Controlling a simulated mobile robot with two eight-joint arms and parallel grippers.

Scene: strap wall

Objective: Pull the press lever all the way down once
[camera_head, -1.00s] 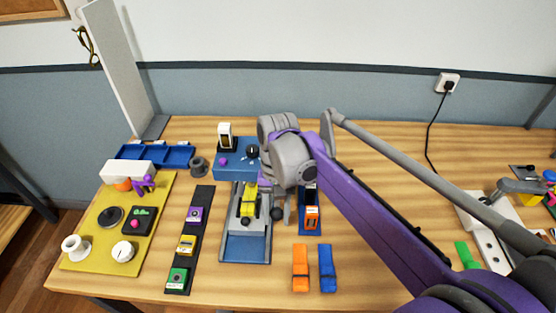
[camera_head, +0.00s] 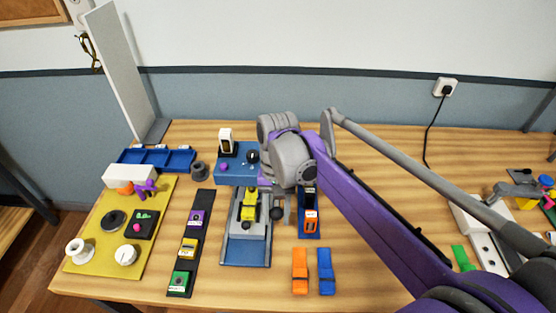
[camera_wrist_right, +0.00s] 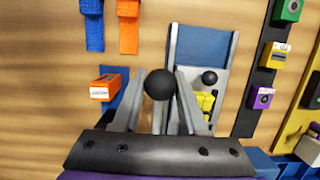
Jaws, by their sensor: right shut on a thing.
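The press (camera_head: 246,244) stands on the table left of my right arm, with a grey and blue base and a yellow part (camera_head: 249,206) in it. The lever's black ball knob (camera_head: 276,213) sits right of the yellow part. My right gripper (camera_wrist_right: 158,100) is shut on the lever knob; the black ball (camera_wrist_right: 160,84) shows between its two fingers in the wrist view. In the head view my arm hides most of the gripper and the lever's shaft. My left gripper is not in view.
An orange strap (camera_head: 300,271) and a blue strap (camera_head: 326,271) lie right of the press. A blue stand with an orange block (camera_head: 311,221) is close to my gripper. A dark strip with several coloured blocks (camera_head: 188,248) and a yellow board (camera_head: 92,259) are at left.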

